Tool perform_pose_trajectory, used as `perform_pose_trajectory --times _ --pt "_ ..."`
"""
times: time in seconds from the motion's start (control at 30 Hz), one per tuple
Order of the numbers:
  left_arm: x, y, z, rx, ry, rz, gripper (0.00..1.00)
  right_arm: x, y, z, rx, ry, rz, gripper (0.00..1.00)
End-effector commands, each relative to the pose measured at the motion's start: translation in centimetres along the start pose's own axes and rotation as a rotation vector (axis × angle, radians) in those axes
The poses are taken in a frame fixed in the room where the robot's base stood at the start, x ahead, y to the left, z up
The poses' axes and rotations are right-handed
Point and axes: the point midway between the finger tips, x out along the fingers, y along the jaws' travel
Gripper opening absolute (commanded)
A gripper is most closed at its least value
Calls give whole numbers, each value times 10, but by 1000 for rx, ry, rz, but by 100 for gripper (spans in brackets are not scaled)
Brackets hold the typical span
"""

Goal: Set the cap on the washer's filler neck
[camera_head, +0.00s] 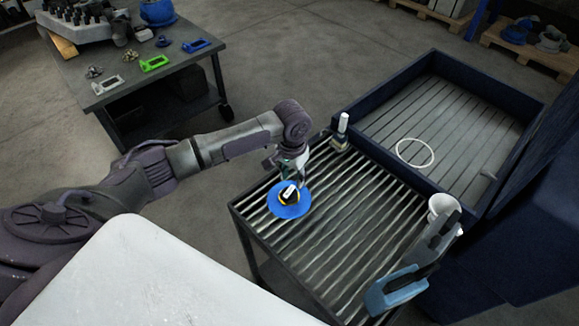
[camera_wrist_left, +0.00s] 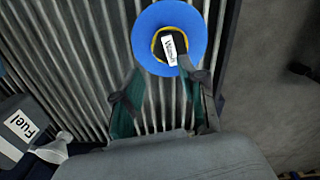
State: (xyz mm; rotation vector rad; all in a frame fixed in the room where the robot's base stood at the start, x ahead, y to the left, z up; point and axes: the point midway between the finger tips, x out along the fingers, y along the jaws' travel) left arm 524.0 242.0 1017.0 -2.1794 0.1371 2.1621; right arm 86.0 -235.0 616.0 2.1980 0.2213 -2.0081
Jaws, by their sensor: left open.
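The cap (camera_head: 290,197) is dark with a yellow ring and a white label, in the middle of a round blue disc (camera_head: 281,211) on the slatted table. In the left wrist view the cap (camera_wrist_left: 170,44) shows part of a word like "Wash" at the top. My left gripper (camera_head: 291,178) is just above the cap. My right gripper is not visible.
A grey and blue tool (camera_head: 400,285) lies at the right front. A white ring (camera_head: 415,152) lies in the washer tub. The table's middle is clear.

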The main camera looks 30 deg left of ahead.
Motion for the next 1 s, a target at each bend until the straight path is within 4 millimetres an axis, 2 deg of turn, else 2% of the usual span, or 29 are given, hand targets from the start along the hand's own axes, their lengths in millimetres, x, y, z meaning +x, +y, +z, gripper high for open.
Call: perform_pose_trajectory --times 0.03,0.1,0.33,0.6,0.87,1.0 --pt "-7 -9 -4 -18 -5 -11 42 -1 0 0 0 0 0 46" --pt "-11 -14 -7 -36 -10 -15 42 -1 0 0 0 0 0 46" --pt "-4 -16 -7 -40 -14 -15 42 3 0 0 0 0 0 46" --pt "23 -15 -6 -38 -13 -15 42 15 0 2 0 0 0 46" --pt "55 -16 -6 -38 -11 -16 42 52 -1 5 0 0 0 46" --pt "65 -16 -6 -39 -12 -13 42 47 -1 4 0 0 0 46"
